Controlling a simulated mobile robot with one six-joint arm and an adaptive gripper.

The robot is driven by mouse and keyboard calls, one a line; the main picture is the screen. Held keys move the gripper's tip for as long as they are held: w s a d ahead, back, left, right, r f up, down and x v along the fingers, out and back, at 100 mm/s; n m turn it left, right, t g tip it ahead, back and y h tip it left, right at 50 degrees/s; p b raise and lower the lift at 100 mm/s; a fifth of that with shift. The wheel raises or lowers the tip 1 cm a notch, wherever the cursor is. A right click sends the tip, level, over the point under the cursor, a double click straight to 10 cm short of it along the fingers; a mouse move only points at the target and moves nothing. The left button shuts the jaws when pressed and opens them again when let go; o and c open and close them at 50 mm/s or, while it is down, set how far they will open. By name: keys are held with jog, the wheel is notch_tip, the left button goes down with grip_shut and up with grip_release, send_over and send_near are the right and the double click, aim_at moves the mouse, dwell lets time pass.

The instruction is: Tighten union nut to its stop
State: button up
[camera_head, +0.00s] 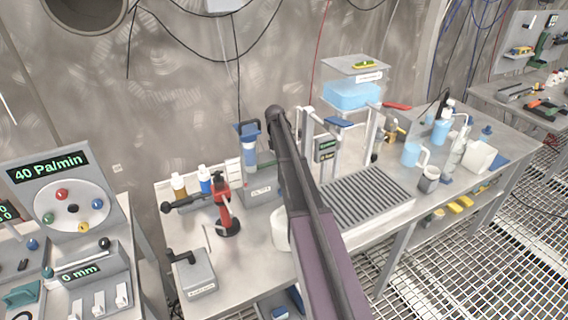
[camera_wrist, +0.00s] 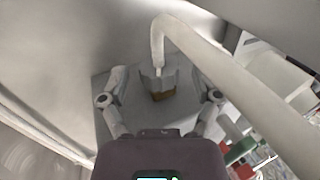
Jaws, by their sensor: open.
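In the wrist view a grey faceted nut (camera_wrist: 157,77), which looks like the union nut, sits at the lower end of a pale curved pipe (camera_wrist: 160,38). A brownish, brass-like part (camera_wrist: 160,96) shows just below the nut. My gripper (camera_wrist: 161,75) is open, with one finger on each side of the nut and a clear gap at both sides. Depth is hard to judge, so I cannot tell whether the fingertips are level with the nut. In the head view my arm crosses the middle of the bench, and my gripper and the nut cannot be made out.
The pale pipe passes close above my right finger in the wrist view. In the head view the steel bench (camera_head: 260,268) holds a red stand (camera_head: 226,212), a blue filter housing (camera_head: 249,145), a grated tray (camera_head: 365,195) and bottles (camera_head: 440,127). A dial panel (camera_head: 75,203) stands at left.

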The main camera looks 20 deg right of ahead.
jog(key=shift+s+t, duration=0.15)
jog(key=shift+t, duration=0.15)
